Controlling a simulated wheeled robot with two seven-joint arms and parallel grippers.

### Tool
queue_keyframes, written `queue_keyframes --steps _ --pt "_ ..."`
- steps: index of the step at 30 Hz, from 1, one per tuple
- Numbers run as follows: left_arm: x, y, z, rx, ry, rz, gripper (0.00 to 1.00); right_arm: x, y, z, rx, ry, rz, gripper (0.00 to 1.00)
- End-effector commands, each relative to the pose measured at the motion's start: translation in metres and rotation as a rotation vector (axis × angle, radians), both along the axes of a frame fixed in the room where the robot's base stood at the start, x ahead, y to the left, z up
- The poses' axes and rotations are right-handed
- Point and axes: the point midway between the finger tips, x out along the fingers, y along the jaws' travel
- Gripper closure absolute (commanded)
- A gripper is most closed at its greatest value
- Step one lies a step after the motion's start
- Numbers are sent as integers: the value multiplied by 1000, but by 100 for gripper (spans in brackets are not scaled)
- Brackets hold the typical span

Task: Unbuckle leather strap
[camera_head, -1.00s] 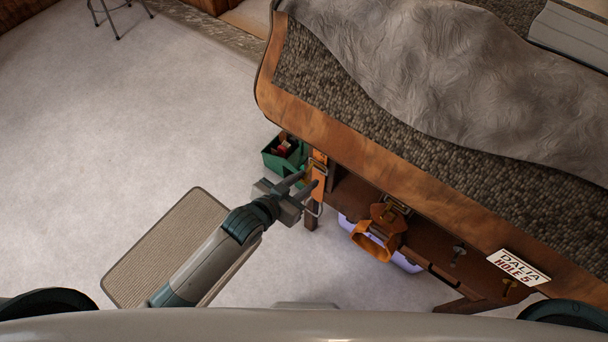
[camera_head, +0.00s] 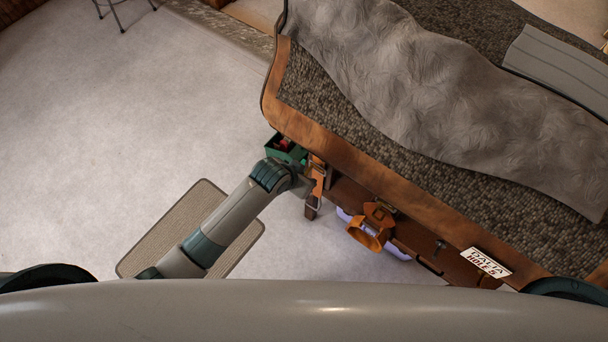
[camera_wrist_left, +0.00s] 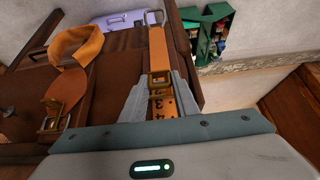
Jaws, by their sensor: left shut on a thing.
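The orange leather strap (camera_wrist_left: 158,48) hangs on the dark brown wooden rack and passes through a brass buckle (camera_wrist_left: 159,80). Its lower end (camera_wrist_left: 164,106) carries dark numbers. In the left wrist view my left gripper (camera_wrist_left: 160,74) has a finger on each side of the strap at the buckle and is shut on it. In the head view the strap (camera_head: 317,172) shows beside my left wrist, which hides the fingertips and most of the buckle. My right gripper is not in view.
A looped orange strap (camera_head: 364,237) with its own buckle hangs farther right, before a lilac case (camera_head: 398,251). A green box (camera_head: 284,150) stands behind the rack's left end. A name sign (camera_head: 485,263) is at the right. A mat (camera_head: 246,237) lies on open floor.

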Motion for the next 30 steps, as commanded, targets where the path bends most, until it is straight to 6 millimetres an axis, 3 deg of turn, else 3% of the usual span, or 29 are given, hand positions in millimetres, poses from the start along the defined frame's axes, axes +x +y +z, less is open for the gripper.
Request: queue_keyframes --steps 10,24,25,26,30 --pt "3 -2 8 88 121 0 95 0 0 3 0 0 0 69" --pt "3 -2 9 98 135 0 95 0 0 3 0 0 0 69" --pt "3 -2 9 98 135 0 66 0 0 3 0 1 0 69" --pt "3 -2 9 98 135 0 58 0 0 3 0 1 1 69" --pt "3 -2 9 98 134 0 55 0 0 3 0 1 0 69"
